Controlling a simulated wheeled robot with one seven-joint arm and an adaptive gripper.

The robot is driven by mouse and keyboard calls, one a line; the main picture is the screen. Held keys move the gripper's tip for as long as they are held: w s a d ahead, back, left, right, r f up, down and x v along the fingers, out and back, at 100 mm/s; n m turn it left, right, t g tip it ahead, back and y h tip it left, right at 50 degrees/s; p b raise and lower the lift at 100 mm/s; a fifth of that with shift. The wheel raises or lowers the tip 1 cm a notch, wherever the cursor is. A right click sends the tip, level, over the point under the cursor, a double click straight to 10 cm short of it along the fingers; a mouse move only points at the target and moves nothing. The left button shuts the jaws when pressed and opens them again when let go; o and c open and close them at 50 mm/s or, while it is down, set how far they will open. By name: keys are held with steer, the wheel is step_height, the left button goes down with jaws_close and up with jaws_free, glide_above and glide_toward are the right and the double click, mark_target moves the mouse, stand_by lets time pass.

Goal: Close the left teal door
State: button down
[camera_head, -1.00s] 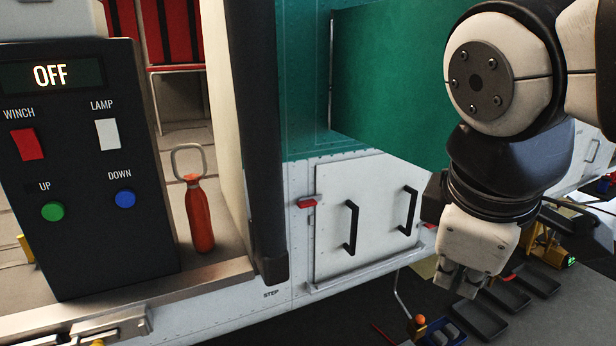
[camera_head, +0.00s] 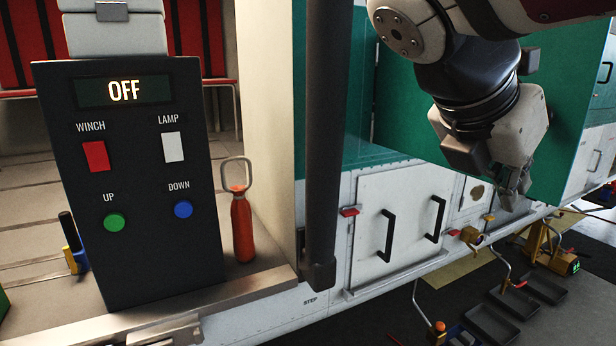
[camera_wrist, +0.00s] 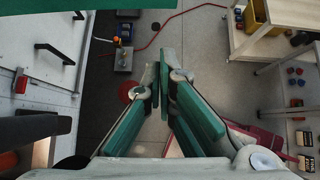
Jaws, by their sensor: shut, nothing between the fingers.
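The teal door (camera_head: 572,120) stands out from the white and teal helicopter side, open, at the right of the head view. My arm hides part of it. My gripper (camera_head: 515,198) is shut and empty, in front of the door's lower part in the picture; I cannot tell whether it touches it. In the wrist view my gripper (camera_wrist: 164,78) has its fingertips together over the floor. A teal edge (camera_wrist: 110,5) crosses the top left of that view, likely the door's.
A black control box (camera_head: 140,240) reading OFF stands at left, beside a red bottle (camera_head: 242,232). A dark upright post (camera_head: 322,130) stands before the helicopter. A white hatch (camera_head: 405,215) has two black handles. Trays (camera_head: 545,288) lie on the floor. A shelf (camera_wrist: 285,14) stands right.

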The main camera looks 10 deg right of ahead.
steer(key=w+d+f, duration=0.3)
steer(key=d+f, duration=0.1)
steer(key=d, duration=0.3)
steer(key=shift+d, duration=0.2)
